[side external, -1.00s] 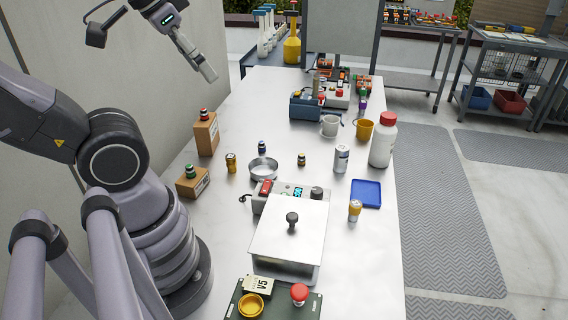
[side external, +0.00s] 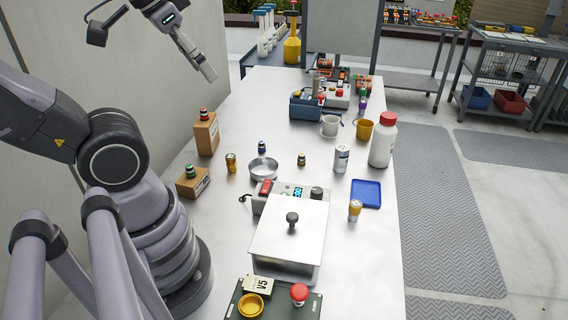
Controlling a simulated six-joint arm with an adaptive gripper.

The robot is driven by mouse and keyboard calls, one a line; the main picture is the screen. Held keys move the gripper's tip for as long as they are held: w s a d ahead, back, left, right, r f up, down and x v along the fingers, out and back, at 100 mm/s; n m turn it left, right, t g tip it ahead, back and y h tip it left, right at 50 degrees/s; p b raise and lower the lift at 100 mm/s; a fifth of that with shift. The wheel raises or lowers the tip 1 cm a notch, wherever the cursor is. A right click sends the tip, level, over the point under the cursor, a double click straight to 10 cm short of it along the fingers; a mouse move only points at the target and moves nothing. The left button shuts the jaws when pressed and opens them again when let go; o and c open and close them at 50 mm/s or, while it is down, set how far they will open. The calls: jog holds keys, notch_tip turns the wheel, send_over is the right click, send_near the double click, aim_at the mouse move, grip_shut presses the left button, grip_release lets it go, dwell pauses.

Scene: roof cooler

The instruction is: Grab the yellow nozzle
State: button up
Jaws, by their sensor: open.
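No part is plainly marked as the yellow nozzle. A round, hollow yellow piece (side external: 250,306) sits on a dark green panel (side external: 272,309) at the bottom edge, beside a V5 label and a red knob. A yellow bottle with a thin upright neck (side external: 292,48) stands at the back, on the far bench. My gripper (side external: 209,73) is high at the upper left, above the far left part of the white table, empty and well apart from both. Its fingers look small here, and the gap between them is hard to see.
A metal-lidded bath (side external: 289,240) with a black knob stands mid-table. Cardboard boxes (side external: 206,135), a metal dish (side external: 263,169), small vials, a blue tray (side external: 367,193), a white red-capped bottle (side external: 383,147) and mugs stand around it. The table's left far part is clear.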

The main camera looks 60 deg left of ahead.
jog(key=w+a+f+m+g+y, duration=0.2)
jog(key=w+f+m+y, duration=0.15)
jog(key=w, duration=0.35)
jog(key=w+a+f+m+g+y, duration=0.2)
jog(key=w+f+m, duration=0.15)
jog(key=w, duration=0.45)
jog(key=w+a+f+m+g+y, duration=0.2)
jog(key=w+f+g, duration=0.1)
jog(key=w+f, duration=0.3)
jog(key=w+f+m+t+y, duration=0.1)
jog(key=w+f+m+y, duration=0.1)
jog(key=f, duration=0.5)
jog(key=w+f+m+y, duration=0.2)
jog(key=w+f+m, duration=0.2)
jog(key=f, duration=0.3)
jog(key=w+f+m+t+y, duration=0.1)
jog(key=w+f+m+y, duration=0.1)
jog(key=f, duration=0.5)
jog(key=shift+w+d+m+t, duration=0.2)
jog(key=shift+w+m, duration=0.2)
jog(key=shift+w, duration=0.2)
jog(key=shift+w+d+m+t, duration=0.1)
jog(key=shift+w+d+m, duration=0.1)
jog(key=shift+w+m, duration=0.3)
send_near(302, 154)
jog(key=x, duration=0.3)
jog(key=shift+a+f, duration=0.3)
jog(key=shift+x, duration=3.2)
jog(key=shift+r, duration=0.1)
jog(key=shift+c, duration=0.2)
